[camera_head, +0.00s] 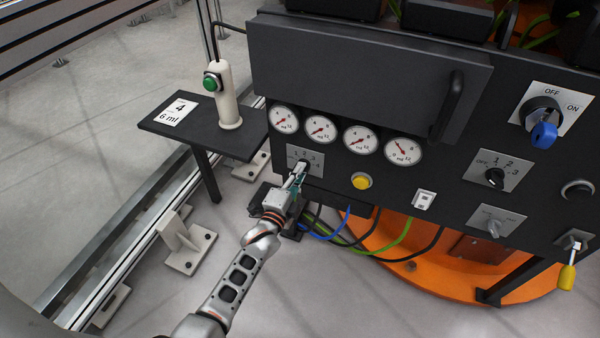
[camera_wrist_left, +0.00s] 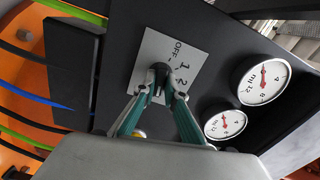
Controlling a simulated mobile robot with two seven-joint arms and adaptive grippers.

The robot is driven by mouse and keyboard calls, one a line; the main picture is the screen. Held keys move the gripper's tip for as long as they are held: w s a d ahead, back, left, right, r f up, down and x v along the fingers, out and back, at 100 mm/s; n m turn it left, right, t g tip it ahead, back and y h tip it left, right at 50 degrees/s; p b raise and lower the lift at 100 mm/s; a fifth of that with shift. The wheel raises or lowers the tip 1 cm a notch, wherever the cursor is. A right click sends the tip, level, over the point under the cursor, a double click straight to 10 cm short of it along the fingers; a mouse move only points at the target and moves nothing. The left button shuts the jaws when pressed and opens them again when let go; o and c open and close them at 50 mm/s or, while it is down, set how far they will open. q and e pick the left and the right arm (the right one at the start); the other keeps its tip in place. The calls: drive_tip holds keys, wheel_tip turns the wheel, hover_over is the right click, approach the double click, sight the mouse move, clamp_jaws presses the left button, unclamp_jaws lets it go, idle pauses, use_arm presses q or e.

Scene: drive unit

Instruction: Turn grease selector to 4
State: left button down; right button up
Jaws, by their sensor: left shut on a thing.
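A selector knob (camera_wrist_left: 160,69) sits on a light plate (camera_head: 304,155) below the left gauges of the dark panel. In the left wrist view the plate (camera_wrist_left: 151,55) shows OFF, 1 and 2; other marks are hidden or out of frame. My left gripper (camera_head: 299,174) reaches up to this plate from below and is shut on the knob, with a green-edged finger on either side in the left wrist view (camera_wrist_left: 159,90). The knob's pointing direction cannot be told. A card (camera_head: 176,112) on the side shelf reads 4 and 6 ml. My right gripper is not in view.
Several round gauges (camera_head: 321,129) sit just above the plate. A yellow button (camera_head: 362,181) and another selector (camera_head: 495,177) lie to the right. A door handle (camera_head: 452,107) sticks out above. Hoses (camera_head: 335,226) hang below. The shelf (camera_head: 203,132) bears a green-button post (camera_head: 229,108).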

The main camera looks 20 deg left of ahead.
use_arm(q)
drive_tip(key=shift+f, duration=0.1)
drive_tip(key=c, duration=2.1)
unclamp_jaws()
